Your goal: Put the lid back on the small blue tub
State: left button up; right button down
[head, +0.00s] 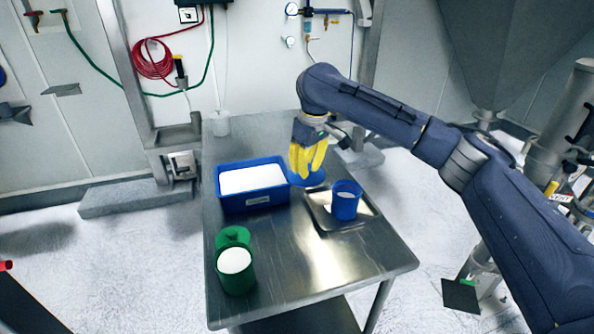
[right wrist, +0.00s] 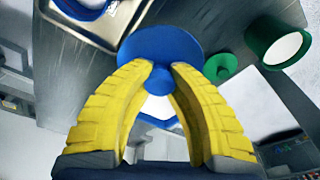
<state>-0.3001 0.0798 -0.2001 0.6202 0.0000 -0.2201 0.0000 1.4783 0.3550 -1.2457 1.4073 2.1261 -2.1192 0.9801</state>
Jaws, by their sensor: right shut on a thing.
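The small blue tub (head: 345,206) stands upright and uncovered on a metal tray (head: 318,211), with white powder inside. Part of the tub's rim shows at the top left of the right wrist view (right wrist: 92,12). My right gripper (head: 306,168) is shut on the knob of the round blue lid (head: 309,180). The lid is apart from the tub, to its left and near the blue bin's right end in the head view. In the right wrist view, the lid (right wrist: 160,42) spreads beyond my yellow fingertips (right wrist: 162,72). My left gripper is not in view.
A rectangular blue bin (head: 255,200) of white powder sits left of the tray. A green tub (head: 237,277) of white powder stands at the front left, its green lid (head: 233,236) lying behind it. A white container (head: 221,124) is at the back. The table's front right is clear.

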jog(key=w+d+f+n, duration=0.1)
jog(key=w+d+n, duration=0.3)
jog(key=d, duration=1)
notch_tip(320, 180, down, 7)
jog(key=shift+w+r+n+y, duration=0.2)
jog(key=shift+w+n+y, duration=0.1)
jog(key=shift+w+y, duration=0.1)
jog(key=shift+a+f, duration=0.15)
jog(key=shift+f, duration=0.05)
dwell(2.5)
jog(key=c, duration=0.7)
grip_release()
jog(key=shift+o, duration=0.2)
jog(key=shift+r, duration=0.1)
notch_tip(320, 180, up, 7)
dwell(0.7)
